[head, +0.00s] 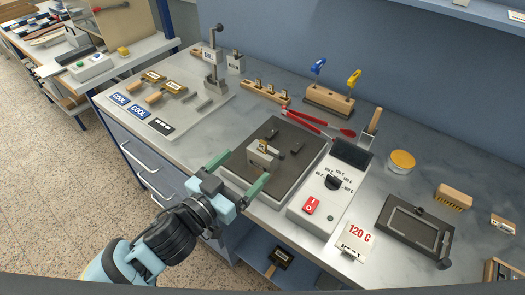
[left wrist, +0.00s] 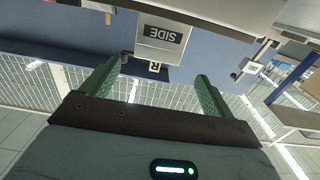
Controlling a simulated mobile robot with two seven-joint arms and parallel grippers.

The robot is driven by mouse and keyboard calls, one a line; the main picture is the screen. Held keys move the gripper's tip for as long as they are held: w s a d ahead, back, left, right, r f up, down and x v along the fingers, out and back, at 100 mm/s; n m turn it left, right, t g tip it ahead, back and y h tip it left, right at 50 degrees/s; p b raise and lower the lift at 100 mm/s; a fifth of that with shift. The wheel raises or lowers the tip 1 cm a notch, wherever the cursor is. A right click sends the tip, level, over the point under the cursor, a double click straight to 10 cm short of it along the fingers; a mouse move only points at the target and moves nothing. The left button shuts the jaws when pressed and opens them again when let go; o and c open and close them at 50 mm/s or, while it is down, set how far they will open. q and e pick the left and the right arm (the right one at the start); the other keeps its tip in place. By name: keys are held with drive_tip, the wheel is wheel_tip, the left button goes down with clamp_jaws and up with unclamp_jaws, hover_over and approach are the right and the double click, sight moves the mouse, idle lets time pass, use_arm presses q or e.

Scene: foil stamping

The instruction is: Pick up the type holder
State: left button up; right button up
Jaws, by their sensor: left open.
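A small grey block (head: 263,158) stands on the dark plate (head: 240,167) in the middle of the bench, with a small gold piece (head: 263,145) at its top. Which piece is the type holder is not clear. My left gripper (head: 240,172) is open at the plate's near left edge, its green fingers apart and pointing toward the block. In the left wrist view, a grey block labelled SIDE (left wrist: 162,36) appears upside down beyond the open fingers, with a small R tag (left wrist: 154,67) beside it. Nothing is between the fingers. My right gripper is out of view.
A control box (head: 328,190) with a dial and red switch stands right of the plate. Red tongs (head: 305,118) lie behind it. Wood-handled brass tools (head: 153,76) and COOL signs (head: 118,99) are at left. A black tray (head: 413,223) lies at right.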

sight(258, 157)
use_arm(q)
drive_tip(key=shift+w+d, duration=0.1)
drive_tip(key=shift+d, duration=0.1)
drive_tip(key=shift+x, duration=0.9)
drive_tip(key=shift+w+d+f, duration=0.15)
drive_tip(key=shift+w+d, duration=0.25)
drive_tip(key=shift+w, duration=0.1)
drive_tip(key=shift+f+p+x, duration=0.15)
drive_tip(key=shift+p+x, duration=0.05)
drive_tip(key=shift+x, duration=0.85)
drive_tip(key=shift+f+p+x, duration=0.15)
drive_tip(key=shift+p+x, duration=0.05)
drive_tip(key=shift+x, duration=0.9)
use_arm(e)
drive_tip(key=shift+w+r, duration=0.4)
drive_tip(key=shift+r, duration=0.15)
use_arm(q)
drive_tip(key=shift+s, duration=0.1)
drive_tip(key=shift+c, duration=0.5)
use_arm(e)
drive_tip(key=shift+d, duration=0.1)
use_arm(q)
drive_tip(key=c, duration=1.2)
drive_tip(key=shift+c, duration=0.2)
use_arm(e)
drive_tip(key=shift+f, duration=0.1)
use_arm(q)
drive_tip(key=shift+r, duration=0.2)
